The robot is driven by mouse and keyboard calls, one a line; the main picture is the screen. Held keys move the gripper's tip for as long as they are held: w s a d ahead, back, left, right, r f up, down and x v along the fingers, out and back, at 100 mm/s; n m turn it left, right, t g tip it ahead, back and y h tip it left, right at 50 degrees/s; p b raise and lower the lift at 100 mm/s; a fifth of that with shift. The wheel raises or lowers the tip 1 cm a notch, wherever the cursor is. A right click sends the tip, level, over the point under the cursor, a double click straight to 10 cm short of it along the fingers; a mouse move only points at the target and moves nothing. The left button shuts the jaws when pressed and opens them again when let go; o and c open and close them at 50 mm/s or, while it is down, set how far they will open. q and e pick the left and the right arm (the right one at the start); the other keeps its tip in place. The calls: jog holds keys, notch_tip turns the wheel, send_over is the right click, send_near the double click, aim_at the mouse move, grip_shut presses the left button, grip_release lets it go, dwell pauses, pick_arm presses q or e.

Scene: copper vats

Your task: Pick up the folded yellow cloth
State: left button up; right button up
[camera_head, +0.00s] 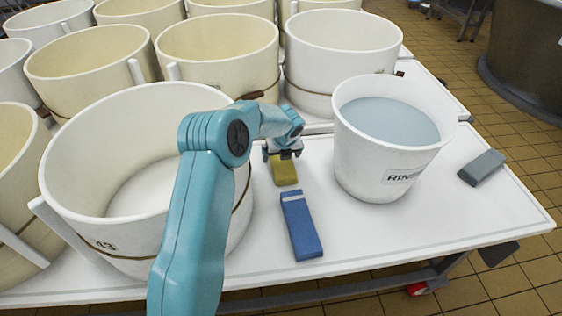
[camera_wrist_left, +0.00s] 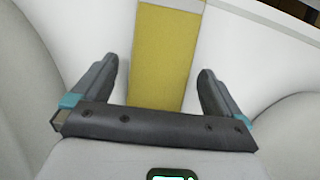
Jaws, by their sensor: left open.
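The folded yellow cloth (camera_head: 285,171) lies on the white table top, between a large cream vat and the rinse bucket. It also shows in the left wrist view (camera_wrist_left: 163,45) as a long yellow strip with a pale band near the top edge. My left gripper (camera_head: 284,154) is over its far end, which the gripper hides in the head view. In the left wrist view the two fingers (camera_wrist_left: 156,68) are apart, one on each side of the cloth, with a gap on both sides. The height above the cloth is hard to tell. My right gripper is out of view.
A blue folded cloth (camera_head: 301,226) lies nearer the front. The white rinse bucket (camera_head: 362,163) with bluish water stands to the right, and a large vat (camera_head: 100,165) numbered 43 to the left. A grey block-like piece (camera_head: 482,167) lies far right. More vats stand behind.

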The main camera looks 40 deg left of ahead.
pick_arm(q)
jog(key=shift+r, duration=0.15)
jog(key=c, duration=1.2)
